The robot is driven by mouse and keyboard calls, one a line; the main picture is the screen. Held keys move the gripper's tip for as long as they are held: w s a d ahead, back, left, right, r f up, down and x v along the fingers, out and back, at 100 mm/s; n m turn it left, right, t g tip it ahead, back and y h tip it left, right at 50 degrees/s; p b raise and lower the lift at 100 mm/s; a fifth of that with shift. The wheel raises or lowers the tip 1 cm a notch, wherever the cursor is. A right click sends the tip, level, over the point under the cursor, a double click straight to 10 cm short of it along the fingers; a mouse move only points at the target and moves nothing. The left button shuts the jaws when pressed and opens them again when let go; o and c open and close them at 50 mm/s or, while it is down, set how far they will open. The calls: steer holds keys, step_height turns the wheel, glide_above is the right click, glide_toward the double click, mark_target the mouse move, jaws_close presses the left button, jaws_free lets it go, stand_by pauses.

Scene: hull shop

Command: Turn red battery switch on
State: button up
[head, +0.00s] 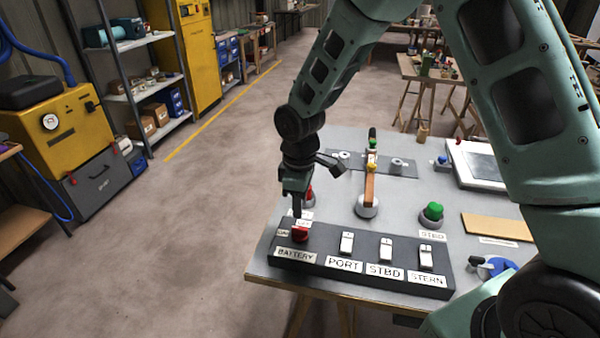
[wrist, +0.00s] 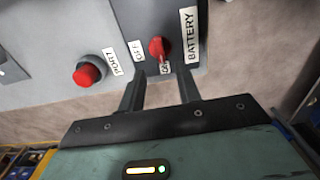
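The red battery switch (head: 300,234) is a small knob at the left end of the dark switch panel (head: 335,266), above the BATTERY label. OFF and ON labels sit beside it. My gripper (head: 297,211) points down, just above and behind the knob in the head view. In the wrist view my gripper (wrist: 160,84) has its two fingers apart with nothing between them. The knob looks clear of the fingers.
White PORT (head: 346,243), STBD (head: 386,249) and STERN (head: 426,256) rocker switches line the panel. Behind stand a red button (wrist: 88,74), an orange-handled lever (head: 370,190) and a green button (head: 433,211). The floor left of the bench is clear.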

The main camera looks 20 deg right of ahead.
step_height(320, 180, up, 10)
steer(key=shift+f+b, duration=0.15)
steer(key=shift+b, duration=0.25)
steer(key=s+a+r+m, duration=0.1)
steer(key=s+a, duration=0.2)
steer(key=s, duration=1)
steer(key=s+a+r+m, duration=0.1)
steer(key=s+a, duration=0.3)
steer(key=s, duration=1)
steer(key=shift+r+m+y, duration=0.25)
steer(key=shift+m+y, duration=0.05)
steer(key=shift+m, duration=0.4)
steer(key=shift+w, duration=0.1)
